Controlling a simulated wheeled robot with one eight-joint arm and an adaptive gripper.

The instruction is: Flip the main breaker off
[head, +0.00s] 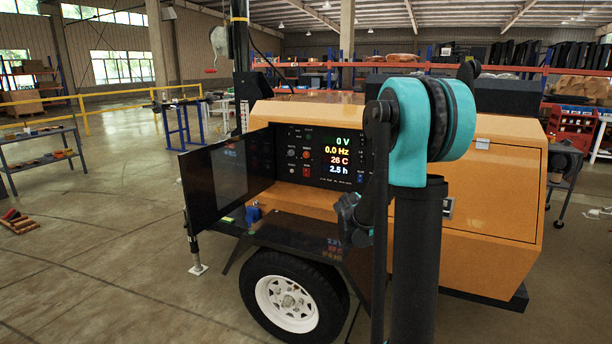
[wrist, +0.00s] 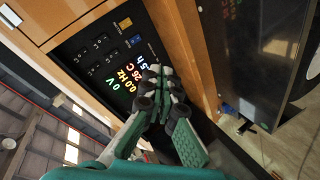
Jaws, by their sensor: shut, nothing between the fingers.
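The control panel (head: 283,158) on the orange trailer shows a lit display (head: 337,155) reading 0 V, 0.0 Hz, 26 C and 2.5 h. In the wrist view, several small black switches (wrist: 101,40) stand in rows beside the display (wrist: 127,80), with a yellow patch (wrist: 126,23) and a blue patch (wrist: 137,40) near them. I cannot tell which one is the main breaker. My arm hides that side of the panel in the head view. My gripper (wrist: 158,74) is shut and empty, in front of the display's edge; touching cannot be told. It also shows in the head view (head: 347,208).
The open black panel door (head: 215,178) stands out at the left and shows close by at the right of the wrist view (wrist: 262,55). A black fender and wheel (head: 288,302) lie below. A blue object (head: 253,213) sits on the ledge.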

